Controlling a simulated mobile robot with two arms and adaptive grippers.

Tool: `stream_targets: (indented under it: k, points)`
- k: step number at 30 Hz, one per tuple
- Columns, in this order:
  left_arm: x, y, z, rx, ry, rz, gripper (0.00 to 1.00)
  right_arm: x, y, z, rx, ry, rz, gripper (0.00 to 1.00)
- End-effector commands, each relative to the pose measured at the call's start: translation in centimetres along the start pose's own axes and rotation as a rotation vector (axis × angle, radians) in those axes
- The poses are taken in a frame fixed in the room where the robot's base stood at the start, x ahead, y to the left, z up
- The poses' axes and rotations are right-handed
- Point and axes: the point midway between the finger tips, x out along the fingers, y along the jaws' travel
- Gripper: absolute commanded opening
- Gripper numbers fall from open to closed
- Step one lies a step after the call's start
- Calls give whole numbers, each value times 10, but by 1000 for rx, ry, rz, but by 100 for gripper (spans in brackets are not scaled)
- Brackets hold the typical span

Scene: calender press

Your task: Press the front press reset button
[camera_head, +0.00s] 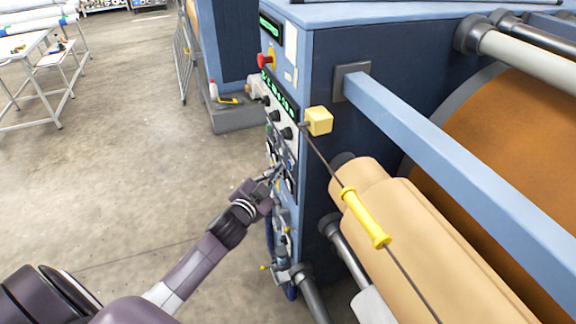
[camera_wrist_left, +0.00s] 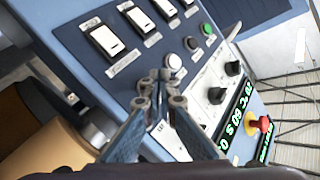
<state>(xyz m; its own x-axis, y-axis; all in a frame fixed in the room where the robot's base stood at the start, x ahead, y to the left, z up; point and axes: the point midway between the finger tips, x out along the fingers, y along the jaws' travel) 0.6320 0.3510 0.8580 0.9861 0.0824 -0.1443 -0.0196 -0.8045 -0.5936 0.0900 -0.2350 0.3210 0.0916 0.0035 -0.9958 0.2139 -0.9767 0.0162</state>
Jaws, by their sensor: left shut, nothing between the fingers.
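The control panel is on the end face of the blue press (camera_head: 330,50). In the left wrist view it carries a round white button (camera_wrist_left: 175,62), dark round buttons (camera_wrist_left: 191,43) and a green button (camera_wrist_left: 207,28) in a row. I cannot read which is the reset button. My left gripper (camera_head: 276,174) is at the lower part of this panel, shut and empty. In the left wrist view its fingertips (camera_wrist_left: 160,82) appear just below and left of the white button; whether they touch the panel is unclear. My right gripper is not in view.
White rocker switches (camera_wrist_left: 105,40) line the panel beside the buttons. Black knobs (camera_wrist_left: 216,95), green displays (camera_wrist_left: 236,118) and a red emergency stop (camera_head: 265,61) are also on it. A yellow block (camera_head: 319,121) with a cord hangs near the rollers. The floor (camera_head: 130,130) left of the press is open.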

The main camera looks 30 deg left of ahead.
Motion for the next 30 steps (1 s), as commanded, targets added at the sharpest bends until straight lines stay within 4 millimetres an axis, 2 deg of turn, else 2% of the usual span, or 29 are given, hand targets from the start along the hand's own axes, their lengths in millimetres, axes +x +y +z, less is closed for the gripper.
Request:
stream_targets:
  k: [30]
  points:
    - [8, 6, -6, 0, 0, 0, 0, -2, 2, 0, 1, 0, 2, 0]
